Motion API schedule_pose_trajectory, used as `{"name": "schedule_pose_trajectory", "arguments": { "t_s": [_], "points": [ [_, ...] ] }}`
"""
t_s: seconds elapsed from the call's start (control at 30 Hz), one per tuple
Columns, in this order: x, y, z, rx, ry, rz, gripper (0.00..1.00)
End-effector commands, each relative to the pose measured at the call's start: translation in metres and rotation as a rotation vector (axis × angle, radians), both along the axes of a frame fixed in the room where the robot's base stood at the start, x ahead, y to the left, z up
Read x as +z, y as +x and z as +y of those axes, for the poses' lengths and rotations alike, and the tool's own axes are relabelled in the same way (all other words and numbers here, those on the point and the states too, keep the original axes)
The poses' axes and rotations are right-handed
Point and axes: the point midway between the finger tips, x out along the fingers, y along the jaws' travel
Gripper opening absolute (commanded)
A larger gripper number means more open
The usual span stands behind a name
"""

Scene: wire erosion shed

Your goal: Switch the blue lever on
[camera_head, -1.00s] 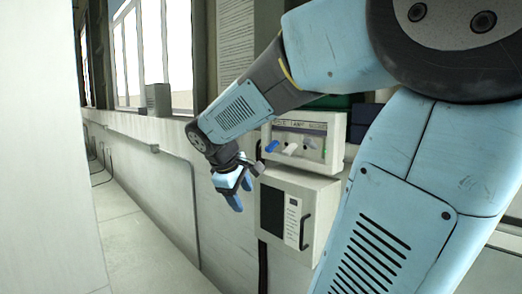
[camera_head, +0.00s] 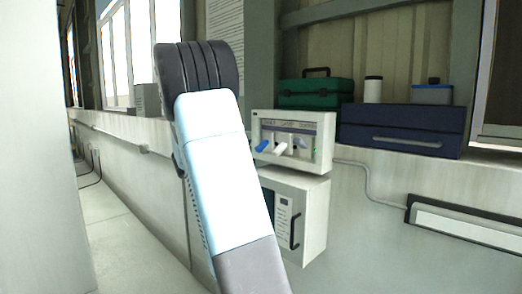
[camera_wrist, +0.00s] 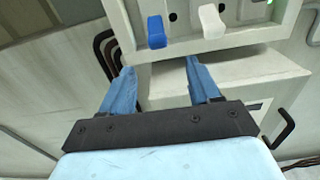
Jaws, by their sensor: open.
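The blue lever (camera_head: 262,146) is the leftmost lever on a pale control panel (camera_head: 325,126) on the wall. In the wrist view the blue lever (camera_wrist: 156,32) hangs from the panel face, a little beyond my fingertips and between their lines. A white lever (camera_wrist: 211,22) is just to its right. My gripper (camera_wrist: 158,66) is open and empty, with its two blue fingers pointing at the panel's lower edge. It does not touch the lever.
A pale cabinet (camera_head: 315,215) with a dark handle is below the panel. A green toolbox (camera_head: 315,92) and a dark blue case (camera_head: 400,130) rest on the ledge.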

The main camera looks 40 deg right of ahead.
Motion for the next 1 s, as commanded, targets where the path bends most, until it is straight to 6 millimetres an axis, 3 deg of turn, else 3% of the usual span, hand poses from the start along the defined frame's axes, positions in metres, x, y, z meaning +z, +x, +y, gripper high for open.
{"name": "schedule_pose_trajectory", "arguments": {
  "t_s": [0.27, 0.7, 1.0],
  "points": [
    [0.000, 0.006, -0.021, 0.005, -0.022, 0.021, 0.62],
    [0.000, 0.012, -0.097, 0.004, -0.019, 0.019, 0.62],
    [0.000, 0.015, -0.131, 0.006, -0.018, 0.019, 0.62]
  ]
}}
